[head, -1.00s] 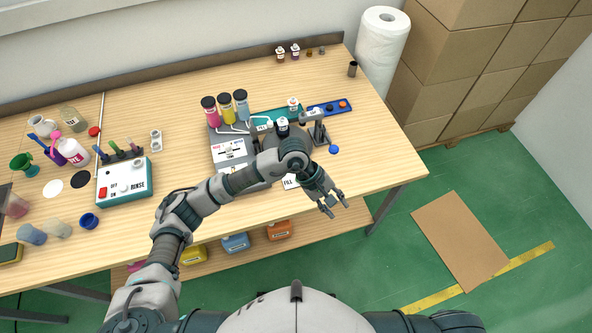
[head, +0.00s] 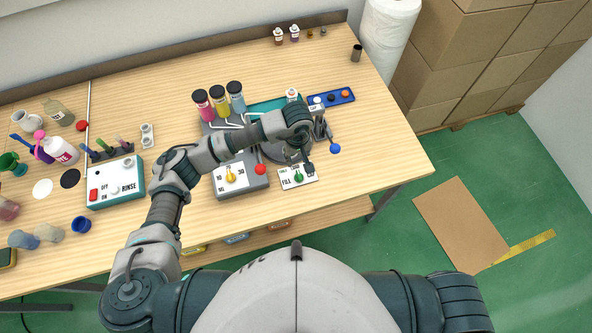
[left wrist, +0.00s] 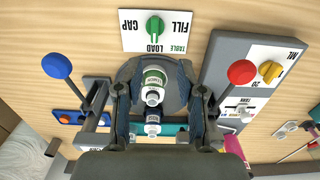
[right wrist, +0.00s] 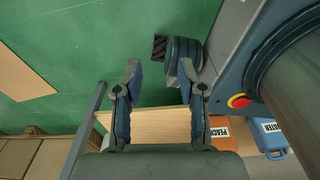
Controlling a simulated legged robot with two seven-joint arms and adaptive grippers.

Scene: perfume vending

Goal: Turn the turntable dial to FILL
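The turntable dial is a green knob (head: 299,177) on a white plate marked FILL, LOAD and CAP. In the left wrist view the dial (left wrist: 155,27) appears to line up with LOAD. The round grey turntable (left wrist: 172,103) lies below the plate there, with a small labelled bottle (left wrist: 154,78) on it. My left gripper (left wrist: 156,72) is open, its fingers apart on either side of the bottle in the picture; contact cannot be told. In the head view my left gripper (head: 298,158) hangs just behind the dial. My right gripper (right wrist: 160,75) is open and empty, away from the tabletop.
A grey dispenser with a yellow knob (head: 231,176) and a red-balled lever (head: 260,169) stands left of the dial. A blue-balled lever (head: 335,148) is to the right. The front right of the table (head: 385,165) is clear.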

